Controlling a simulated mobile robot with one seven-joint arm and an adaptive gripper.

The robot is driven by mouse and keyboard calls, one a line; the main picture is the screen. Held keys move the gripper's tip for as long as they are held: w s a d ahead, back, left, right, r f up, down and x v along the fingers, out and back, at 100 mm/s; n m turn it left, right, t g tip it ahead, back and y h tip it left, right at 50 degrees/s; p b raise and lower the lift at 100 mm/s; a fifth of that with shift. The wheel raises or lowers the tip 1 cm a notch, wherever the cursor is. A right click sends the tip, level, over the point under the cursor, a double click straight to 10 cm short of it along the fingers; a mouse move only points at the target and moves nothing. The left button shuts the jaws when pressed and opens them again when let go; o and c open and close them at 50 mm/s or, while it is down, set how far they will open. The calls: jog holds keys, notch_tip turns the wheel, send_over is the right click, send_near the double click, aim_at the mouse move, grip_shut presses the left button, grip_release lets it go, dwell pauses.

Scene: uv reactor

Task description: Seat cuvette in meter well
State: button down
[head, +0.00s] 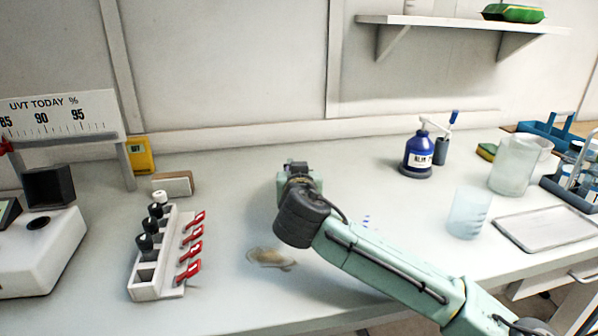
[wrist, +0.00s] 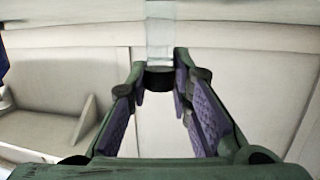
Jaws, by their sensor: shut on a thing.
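My gripper (wrist: 160,82) is shut on the cuvette (wrist: 160,32). In the wrist view the cuvette is a clear, upright-looking piece with a black end between the purple-padded fingertips. In the head view my gripper (head: 298,175) is mostly hidden behind my own wrist, above the middle of the bench, and I cannot make out the cuvette there. The meter (head: 40,262) is a white box at the far left. The meter well (head: 38,222) is a dark round opening in its top, empty as far as I can see, well left of my gripper.
A white rack (head: 146,290) with black-capped vials and red clips stands between the meter and my arm. A yellow device (head: 139,155) and small block (head: 174,184) are behind it. A brownish puddle (head: 270,258) lies near my arm. A beaker (head: 468,213) and blue bottle (head: 417,155) stand right.

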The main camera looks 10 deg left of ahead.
jog(key=shift+f, duration=0.2)
jog(key=c, duration=1.4)
grip_release()
jog(key=shift+c, duration=0.2)
jog(key=shift+r, duration=0.1)
